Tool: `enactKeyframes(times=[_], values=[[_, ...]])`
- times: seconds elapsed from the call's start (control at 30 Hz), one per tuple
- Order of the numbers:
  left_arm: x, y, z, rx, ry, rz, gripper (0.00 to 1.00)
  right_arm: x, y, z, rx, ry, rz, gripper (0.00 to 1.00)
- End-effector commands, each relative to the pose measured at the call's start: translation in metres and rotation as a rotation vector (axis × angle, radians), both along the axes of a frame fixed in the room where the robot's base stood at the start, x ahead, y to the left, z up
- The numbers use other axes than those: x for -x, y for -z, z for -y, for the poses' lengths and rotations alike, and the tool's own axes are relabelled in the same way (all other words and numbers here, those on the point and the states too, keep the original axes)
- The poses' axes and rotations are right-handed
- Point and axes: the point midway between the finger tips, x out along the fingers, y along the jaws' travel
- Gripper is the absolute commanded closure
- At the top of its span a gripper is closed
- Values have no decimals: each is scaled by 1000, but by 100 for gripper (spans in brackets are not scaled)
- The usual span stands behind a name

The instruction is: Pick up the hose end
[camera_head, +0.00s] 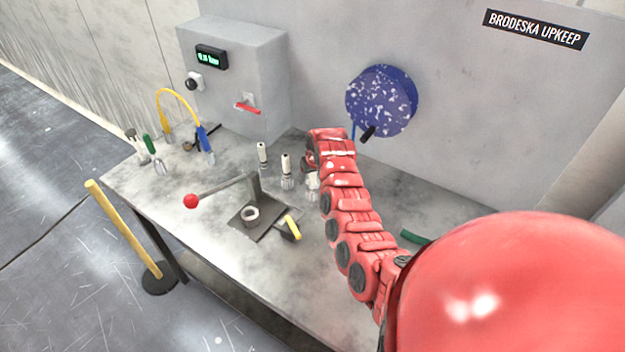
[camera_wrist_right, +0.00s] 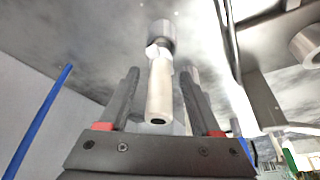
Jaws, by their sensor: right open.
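My right gripper (camera_wrist_right: 160,76) is open in the right wrist view. A white and grey cylindrical fitting (camera_wrist_right: 159,95) with a dark hole in its end shows between its two fingers, with no clear contact. In the head view my red right arm reaches over the bench, and its hand hides what is behind it. White-topped fittings stand close to the hand: one (camera_head: 262,154), another (camera_head: 286,166) and a third (camera_head: 313,182), partly hidden. I cannot tell which piece is the hose end. A looped yellow hose (camera_head: 178,94) has a blue end piece (camera_head: 205,138). My left gripper is out of view.
A blue speckled disc (camera_head: 381,100) is on the back wall. A grey box (camera_head: 236,75) with a display stands at the back left. A lever with a red knob (camera_head: 191,201) and a yellow-handled tool (camera_head: 291,228) are on the bench (camera_head: 225,250). The bench's front left is clear.

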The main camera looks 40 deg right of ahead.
Motion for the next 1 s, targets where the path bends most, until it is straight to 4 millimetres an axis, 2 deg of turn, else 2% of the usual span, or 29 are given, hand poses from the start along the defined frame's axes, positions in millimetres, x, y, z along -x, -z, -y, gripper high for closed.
enactKeyframes(times=[0.3,0.67,1.0], values=[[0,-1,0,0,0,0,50,-1,2,1,1,1,3,36],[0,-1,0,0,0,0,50,-1,2,1,1,1,3,100],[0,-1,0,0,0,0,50,-1,2,1,1,1,3,100]])
